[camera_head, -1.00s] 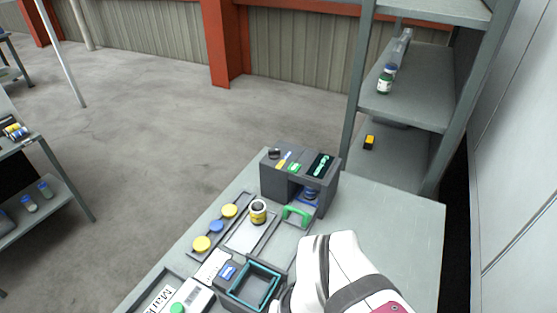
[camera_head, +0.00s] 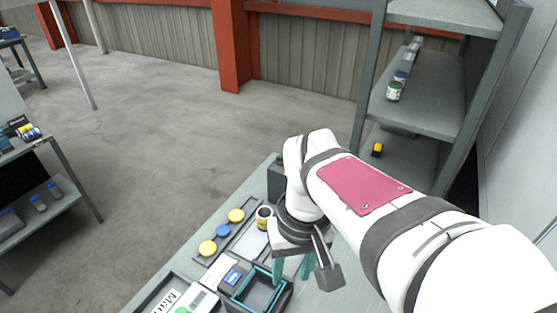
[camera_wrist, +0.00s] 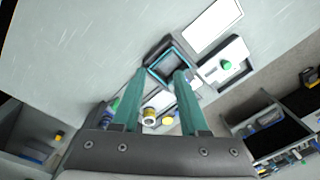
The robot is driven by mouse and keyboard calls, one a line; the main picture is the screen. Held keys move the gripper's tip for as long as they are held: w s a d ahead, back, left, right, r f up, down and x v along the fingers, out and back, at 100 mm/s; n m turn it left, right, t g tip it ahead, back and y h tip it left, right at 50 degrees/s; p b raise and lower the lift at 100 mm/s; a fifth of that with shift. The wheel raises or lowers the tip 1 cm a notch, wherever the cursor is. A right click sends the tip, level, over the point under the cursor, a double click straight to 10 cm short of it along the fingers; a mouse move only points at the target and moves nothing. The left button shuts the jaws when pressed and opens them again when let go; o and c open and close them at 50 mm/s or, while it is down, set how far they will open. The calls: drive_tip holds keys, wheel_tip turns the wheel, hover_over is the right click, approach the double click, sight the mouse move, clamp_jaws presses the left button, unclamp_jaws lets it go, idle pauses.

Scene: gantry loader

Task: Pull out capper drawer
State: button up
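The capper (camera_head: 275,181), a dark grey box at the back of the table, is mostly hidden behind my arm in the head view. Only its left edge shows, and its drawer and green handle are hidden. My gripper (camera_head: 291,268) points down near the teal-rimmed bin, in front of the capper. In the wrist view, the two teal fingers of my gripper (camera_wrist: 161,76) are apart with nothing held between them. The capper cannot be made out in that view.
The teal-rimmed bin (camera_head: 236,296) stands on the table beside my gripper. A tall shelf (camera_head: 447,95) stands behind on the right.

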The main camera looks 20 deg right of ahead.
drive_tip(key=w+d+f+n+h, duration=0.1)
drive_tip(key=w+d+f+n, duration=0.2)
drive_tip(key=w, duration=0.5)
drive_tip(key=w+d+n+t, duration=0.1)
drive_tip(key=w+d+n, duration=0.35)
drive_tip(key=w, duration=0.25)
drive_tip(key=w+d+f+n+h, duration=0.15)
drive_tip(key=w+d, duration=0.25)
drive_tip(key=w, duration=0.4)
drive_tip(key=shift+n, duration=0.4)
drive_tip(key=x, duration=1.6)
drive_tip(key=shift+w+a, duration=0.1)
drive_tip(key=shift+a, duration=0.15)
clamp_jaws()
drive_tip(key=shift+r, duration=0.1)
